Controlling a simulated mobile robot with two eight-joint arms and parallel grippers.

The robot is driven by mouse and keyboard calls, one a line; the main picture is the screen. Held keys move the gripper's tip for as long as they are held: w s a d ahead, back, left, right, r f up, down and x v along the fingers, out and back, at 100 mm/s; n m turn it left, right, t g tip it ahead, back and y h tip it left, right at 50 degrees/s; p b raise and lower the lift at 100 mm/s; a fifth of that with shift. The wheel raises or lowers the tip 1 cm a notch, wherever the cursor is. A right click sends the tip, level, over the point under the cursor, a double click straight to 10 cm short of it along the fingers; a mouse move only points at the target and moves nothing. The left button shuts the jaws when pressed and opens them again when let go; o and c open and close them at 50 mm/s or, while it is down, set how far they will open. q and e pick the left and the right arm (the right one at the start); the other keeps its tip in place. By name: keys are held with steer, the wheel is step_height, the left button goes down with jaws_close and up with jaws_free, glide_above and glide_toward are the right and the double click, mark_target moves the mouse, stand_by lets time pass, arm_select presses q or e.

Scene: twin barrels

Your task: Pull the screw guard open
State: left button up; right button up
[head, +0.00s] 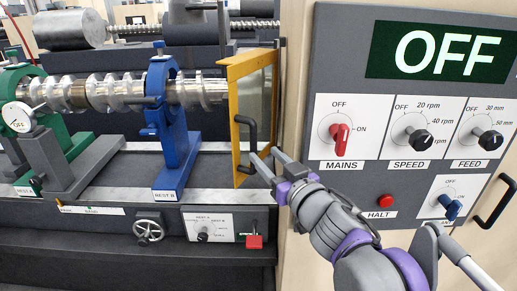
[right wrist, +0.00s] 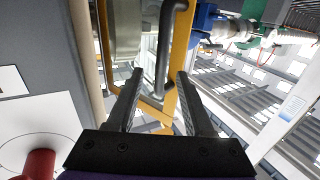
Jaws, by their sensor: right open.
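The screw guard (head: 233,115) is a yellow-framed clear panel standing upright at the right end of the metal screw shaft (head: 125,93). A dark bar handle (head: 252,132) sits on its face. My right gripper (head: 263,157) is at the lower end of this handle, coming from the lower right. In the right wrist view the open fingers (right wrist: 160,76) are spread to either side of the grey handle (right wrist: 163,45), with the yellow frame (right wrist: 180,60) behind. The handle appears between the fingers but not clamped; contact cannot be told. My left gripper is not in view.
A control panel (head: 340,190) with a red MAINS knob (head: 341,138), black knobs and a red HALT button (head: 385,201) stands close at right, behind my right arm. A blue rest (head: 176,150) and a green rest (head: 55,150) surround the shaft. A handwheel (head: 149,230) is below.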

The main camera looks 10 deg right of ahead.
steer(key=shift+v, duration=2.15)
